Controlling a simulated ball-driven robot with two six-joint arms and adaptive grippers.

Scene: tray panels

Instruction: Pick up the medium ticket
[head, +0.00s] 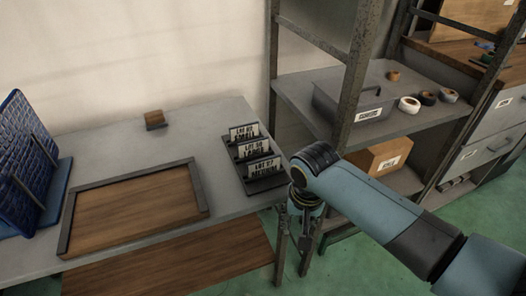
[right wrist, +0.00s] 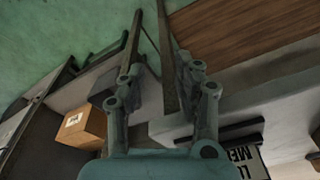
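The medium ticket (head: 264,167) is a white card with black lettering. It stands in the front slot of a dark stepped rack (head: 267,184) on the grey table, nearest me. In the right wrist view part of the ticket (right wrist: 246,160) shows at the lower right, outside the fingers. My right gripper (head: 297,228) points down beside the table's right edge, right of the rack and apart from the ticket. In the right wrist view its fingers (right wrist: 160,72) are spread, with nothing between them. My left gripper is not in view.
Behind the medium ticket stand the large ticket (head: 254,149) and small ticket (head: 244,132). A wooden tray (head: 203,187) with dark side rails and a blue panel (head: 28,150) are to the left. A metal shelf (head: 352,90) stands close on the right.

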